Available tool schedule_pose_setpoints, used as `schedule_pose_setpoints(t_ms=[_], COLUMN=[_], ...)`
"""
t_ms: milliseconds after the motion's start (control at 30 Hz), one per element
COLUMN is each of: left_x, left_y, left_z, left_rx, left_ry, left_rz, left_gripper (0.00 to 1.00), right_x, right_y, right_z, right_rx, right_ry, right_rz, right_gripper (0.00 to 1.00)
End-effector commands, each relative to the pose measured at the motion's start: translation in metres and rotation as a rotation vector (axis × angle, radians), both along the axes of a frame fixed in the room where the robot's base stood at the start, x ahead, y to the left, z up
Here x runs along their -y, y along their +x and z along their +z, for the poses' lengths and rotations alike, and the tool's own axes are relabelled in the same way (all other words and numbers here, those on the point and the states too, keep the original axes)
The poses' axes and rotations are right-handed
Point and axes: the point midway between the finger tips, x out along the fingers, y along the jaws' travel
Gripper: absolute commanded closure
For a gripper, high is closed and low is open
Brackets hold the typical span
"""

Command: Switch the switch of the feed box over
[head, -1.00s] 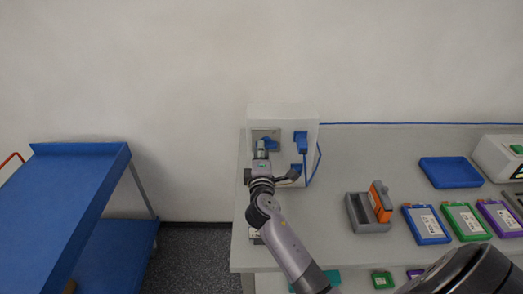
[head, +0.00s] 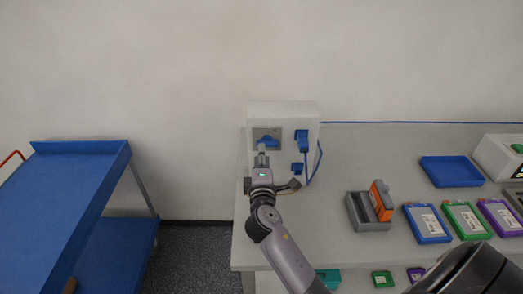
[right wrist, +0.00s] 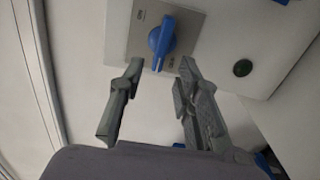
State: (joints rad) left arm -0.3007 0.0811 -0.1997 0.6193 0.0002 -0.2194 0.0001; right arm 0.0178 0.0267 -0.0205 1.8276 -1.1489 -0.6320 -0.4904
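The feed box (head: 284,112) is a white box at the back left of the worktop, against the wall. Its switch (head: 267,142) is a blue rotary knob on a grey plate. In the right wrist view the switch (right wrist: 161,37) stands near upright, tilted slightly, above and beyond the fingertips. My right gripper (head: 262,161) is in front of the box, just below the knob. In the right wrist view its fingers (right wrist: 160,72) are spread with nothing between them, apart from the knob. My left gripper is not in view.
A blue plug (head: 301,138) with a cable sits right of the switch. A grey holder (head: 368,224) with an orange pack, coloured packs and a blue tray (head: 450,172) lie to the right. A blue cart (head: 60,200) stands left.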

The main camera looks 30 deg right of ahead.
Motion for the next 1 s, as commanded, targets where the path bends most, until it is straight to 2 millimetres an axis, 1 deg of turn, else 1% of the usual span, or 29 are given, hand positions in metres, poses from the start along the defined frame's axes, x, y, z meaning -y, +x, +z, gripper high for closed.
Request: schedule_pose_setpoints(t_ms=[33, 200, 300, 400, 567, 1000], left_x=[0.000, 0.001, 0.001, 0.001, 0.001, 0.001], left_y=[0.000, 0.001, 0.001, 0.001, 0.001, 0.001], left_z=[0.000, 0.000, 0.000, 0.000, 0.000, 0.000], left_rx=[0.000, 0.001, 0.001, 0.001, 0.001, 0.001], left_ry=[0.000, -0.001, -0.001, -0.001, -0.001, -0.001], left_rz=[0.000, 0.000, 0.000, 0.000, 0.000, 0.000], left_gripper=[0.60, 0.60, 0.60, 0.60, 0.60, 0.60], right_x=[-0.007, -0.026, -0.034, -0.040, -0.044, -0.044], right_y=[-0.011, -0.042, -0.056, -0.065, -0.071, -0.071], right_z=[-0.002, -0.001, -0.002, -0.001, 0.000, 0.000], right_rx=[-0.002, -0.002, -0.003, -0.002, -0.001, -0.001], right_ry=[0.002, 0.002, 0.002, 0.001, 0.001, -0.001], right_rz=[0.001, 0.002, 0.001, 0.002, 0.001, 0.001], right_gripper=[0.69, 0.69, 0.69, 0.69, 0.69, 0.69])
